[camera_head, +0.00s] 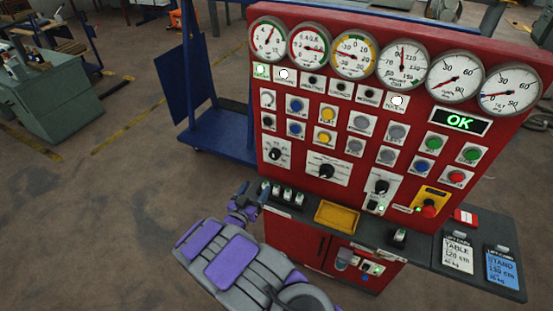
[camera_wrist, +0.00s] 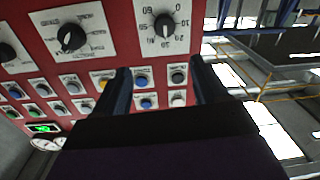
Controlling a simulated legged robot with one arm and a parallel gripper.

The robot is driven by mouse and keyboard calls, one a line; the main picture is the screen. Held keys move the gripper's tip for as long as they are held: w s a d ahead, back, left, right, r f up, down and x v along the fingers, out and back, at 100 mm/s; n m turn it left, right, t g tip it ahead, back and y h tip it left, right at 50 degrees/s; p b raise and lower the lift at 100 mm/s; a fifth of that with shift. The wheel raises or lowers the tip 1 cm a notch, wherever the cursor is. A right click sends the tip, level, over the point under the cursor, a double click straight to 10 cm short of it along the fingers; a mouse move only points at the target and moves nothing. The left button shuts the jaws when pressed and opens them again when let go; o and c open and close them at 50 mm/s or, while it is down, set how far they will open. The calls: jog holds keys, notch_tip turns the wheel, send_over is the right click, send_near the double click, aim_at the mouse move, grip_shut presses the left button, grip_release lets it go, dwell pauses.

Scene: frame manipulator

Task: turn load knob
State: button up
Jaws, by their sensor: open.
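The red control panel (camera_head: 300,120) carries three black rotary knobs on white plates: a left knob (camera_head: 275,154), a middle knob (camera_head: 326,171) and a right knob (camera_head: 381,186). Their labels are too small to tell which is the load knob. In the wrist view, which is upside down, the left knob (camera_wrist: 164,25) has a numbered scale, and the middle knob (camera_wrist: 72,37) is beside it. My gripper (camera_head: 254,191) is open and empty, at the panel's lower left, apart from the knobs. Its two fingers (camera_wrist: 160,72) point towards the panel in the wrist view.
A dark shelf (camera_head: 286,210) juts out below the knobs, holding a yellow tray (camera_head: 337,216) and small black switches. Gauges, buttons and a green OK display (camera_head: 461,122) fill the panel above. A blue cart (camera_head: 222,137) stands behind left.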

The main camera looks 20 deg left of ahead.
send_near(275, 156)
jog(key=w, duration=0.2)
jog(key=w+b, duration=0.1)
jog(key=w, duration=0.2)
jog(key=shift+w+d+f+b, duration=0.15)
jog(key=shift+w+d+b, duration=0.15)
jog(key=shift+b, duration=0.1)
jog(key=w, duration=0.1)
jog(key=w+a, duration=0.1)
jog(key=shift+w+a+f, duration=0.15)
jog(key=shift+w+a, duration=0.05)
jog(key=shift+w, duration=0.2)
jog(key=shift+w+a, duration=0.3)
jog(key=shift+w, duration=0.05)
jog(key=shift+d, duration=0.6)
jog(key=shift+d+r, duration=0.15)
jog(key=shift+r, duration=0.05)
jog(key=shift+c, duration=1.4)
jog(key=shift+a+f, duration=0.1)
jog(key=shift+a, duration=0.35)
jog(key=c, duration=0.5)
jog(key=shift+d, duration=0.1)
jog(key=shift+c, duration=1.4)
